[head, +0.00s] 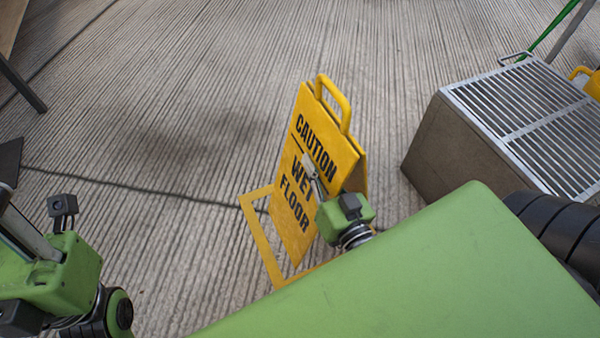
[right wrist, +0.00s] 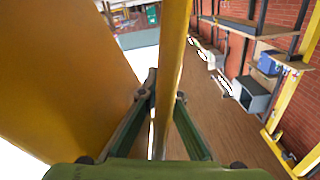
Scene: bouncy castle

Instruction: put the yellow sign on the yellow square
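The yellow sign (head: 309,150) is an A-shaped "CAUTION WET FLOOR" board with a handle on top, upright in the middle of the head view. The yellow square (head: 257,234) is an outline on the floor. The sign's lower part overlaps it in the picture; I cannot tell whether its feet touch the floor. My right gripper (head: 313,176) is at the sign's right side, one finger across the printed face. In the right wrist view, its fingers (right wrist: 166,98) close on a yellow panel edge. My left gripper (head: 12,190) is at the left edge, partly cut off, away from the sign.
A box with a slatted metal top (head: 530,105) stands to the right of the sign. Another yellow object (head: 590,82) shows behind it at the right edge. A dark cable (head: 140,187) lies across the ribbed floor.

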